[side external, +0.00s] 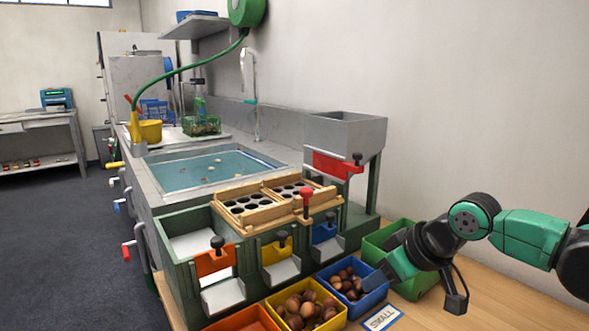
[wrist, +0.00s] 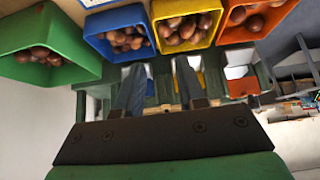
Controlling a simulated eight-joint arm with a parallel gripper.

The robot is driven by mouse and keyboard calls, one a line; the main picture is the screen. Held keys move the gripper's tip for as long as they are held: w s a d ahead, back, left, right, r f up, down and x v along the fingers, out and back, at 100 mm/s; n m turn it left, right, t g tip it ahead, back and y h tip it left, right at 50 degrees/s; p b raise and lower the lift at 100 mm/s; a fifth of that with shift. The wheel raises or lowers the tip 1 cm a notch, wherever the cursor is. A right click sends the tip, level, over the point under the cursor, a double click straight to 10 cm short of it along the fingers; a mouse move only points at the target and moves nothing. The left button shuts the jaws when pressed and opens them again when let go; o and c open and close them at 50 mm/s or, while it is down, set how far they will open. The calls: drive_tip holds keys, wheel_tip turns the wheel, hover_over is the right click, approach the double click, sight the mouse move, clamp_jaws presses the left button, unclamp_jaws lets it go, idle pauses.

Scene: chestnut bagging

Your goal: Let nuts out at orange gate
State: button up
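The orange gate (side external: 214,263) with a black knob (side external: 217,241) is at the left front of the green sorting bench. Below it is a pale chute (side external: 223,296) with no nuts visible on it. The orange gate also shows in the wrist view (wrist: 243,88), right of the fingers. The orange bin (side external: 243,321) is cut off by the lower edge in the side view; in the wrist view it holds nuts (wrist: 252,14). My gripper (side external: 374,279) is far right of the orange gate, by the blue bin. Its fingers (wrist: 160,75) are apart with nothing between them.
The yellow bin (side external: 272,310), blue bin (side external: 341,297) and green bin (side external: 398,233) stand in a row. The yellow gate (side external: 277,250) and blue gate (side external: 325,232) are between the orange gate and my gripper. A red-handled wooden tray (side external: 265,213) sits above. A hopper (side external: 345,130) stands behind.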

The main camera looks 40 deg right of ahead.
drive_tip(key=shift+t, duration=0.3)
drive_tip(key=w+a+r, duration=0.1)
drive_tip(key=r, duration=0.1)
drive_tip(key=w+a+r, duration=0.3)
drive_tip(key=r, duration=0.1)
drive_tip(key=shift+w+a+r, duration=0.2)
drive_tip(key=shift+w+r, duration=0.05)
drive_tip(key=shift+w, duration=0.05)
clamp_jaws()
drive_tip(key=w+a+r+t, duration=0.2)
drive_tip(key=w+a+r, duration=0.3)
drive_tip(key=a+r, duration=0.45)
hover_over(222, 254)
drive_tip(key=s, duration=0.2)
wheel_tip(222, 254, down, 10)
drive_tip(key=shift+w+f+y, duration=0.25)
drive_tip(key=shift+f+y, duration=0.05)
drive_tip(key=shift+f, duration=0.15)
drive_tip(key=shift+f, duration=2.05)
drive_tip(key=shift+r, duration=0.1)
